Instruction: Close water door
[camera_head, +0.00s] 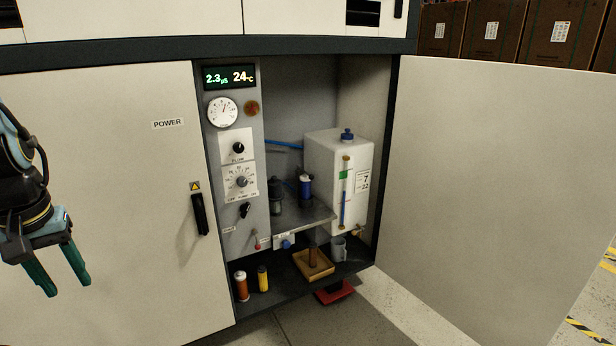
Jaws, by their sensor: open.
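The water door (490,190) is a large pale panel at the right, hinged at the right side of the cabinet opening and standing wide open. Behind the opening, the water compartment shows a white tank (324,180) with a blue cap and a level gauge. My gripper (58,286) is at the far left, in front of the shut door labelled POWER (110,190). Its two green fingers are apart and empty, pointing down. It is far from the water door and touches nothing that I can see. No handle shows on the visible face of the water door.
A black handle (199,209) is on the POWER door. A control panel with a display (230,77) is inside. Bottles, a wooden tray (313,265) and a grey mug (338,248) stand low inside. A red object (335,293) lies at the opening's foot. Boxes (497,30) stand behind.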

